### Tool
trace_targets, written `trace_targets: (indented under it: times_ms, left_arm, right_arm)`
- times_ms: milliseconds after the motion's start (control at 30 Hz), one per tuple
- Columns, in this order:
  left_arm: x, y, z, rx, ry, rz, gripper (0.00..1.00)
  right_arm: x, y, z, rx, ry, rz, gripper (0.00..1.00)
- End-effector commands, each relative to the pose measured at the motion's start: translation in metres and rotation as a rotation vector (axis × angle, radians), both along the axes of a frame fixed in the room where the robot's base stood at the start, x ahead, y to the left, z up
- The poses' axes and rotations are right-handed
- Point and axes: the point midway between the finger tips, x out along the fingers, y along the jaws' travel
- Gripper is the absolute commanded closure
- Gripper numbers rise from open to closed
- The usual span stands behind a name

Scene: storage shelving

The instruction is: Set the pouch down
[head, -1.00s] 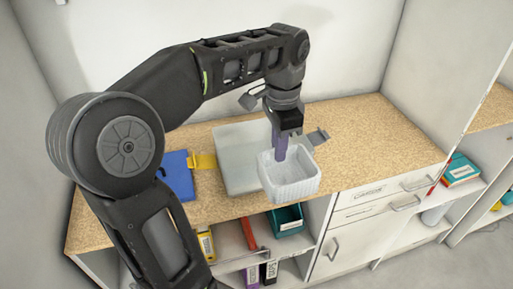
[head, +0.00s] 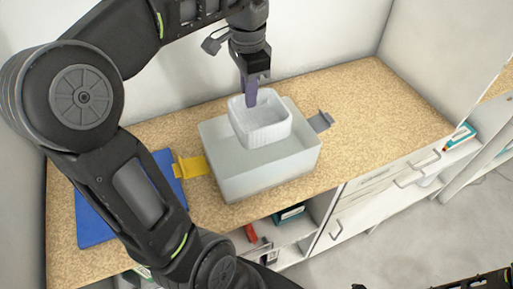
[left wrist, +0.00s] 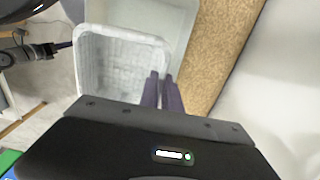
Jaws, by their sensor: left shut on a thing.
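No pouch can be made out in these frames. In the left wrist view, the purple fingers (left wrist: 161,91) pinch the rim of the basket (left wrist: 115,65), which looks empty. The bin (left wrist: 180,22) shows behind it. My right gripper (left wrist: 62,46) shows small at the left of that view; its jaw opening is unclear.
The bin has a yellow clip (head: 191,167) on the left and a grey clip (head: 321,121) on the right. A blue folder (head: 92,220) lies left on the wooden counter (head: 385,110), whose right side is clear. Shelves and drawers (head: 375,205) are below.

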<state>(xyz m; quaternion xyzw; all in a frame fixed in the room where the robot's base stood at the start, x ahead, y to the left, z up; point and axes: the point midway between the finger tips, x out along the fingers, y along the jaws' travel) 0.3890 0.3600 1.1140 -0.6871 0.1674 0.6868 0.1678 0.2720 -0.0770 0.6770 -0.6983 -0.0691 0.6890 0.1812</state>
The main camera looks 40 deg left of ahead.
Motion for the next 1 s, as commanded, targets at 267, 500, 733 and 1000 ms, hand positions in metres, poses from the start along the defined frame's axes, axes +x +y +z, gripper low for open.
trace_targets:
  times_ms: [267,500,733,1000]
  left_arm:
    - [-0.001,0.0,-0.028,-0.001,0.005,0.002,1.0]
    - [0.0,0.0,-0.061,0.0,0.002,0.001,1.0]
    - [0.0,0.0,-0.063,0.001,0.0,0.001,1.0]
    - [-0.001,0.0,-0.086,-0.001,0.005,0.0,1.0]
  right_arm:
    - [0.0,0.0,0.004,0.0,0.001,0.0,0.64]
    - [-0.001,0.0,0.007,-0.002,0.003,0.0,0.64]
    - [-0.001,0.0,0.006,-0.002,0.003,0.0,0.64]
    - [-0.001,0.0,0.01,-0.002,0.004,0.0,0.64]
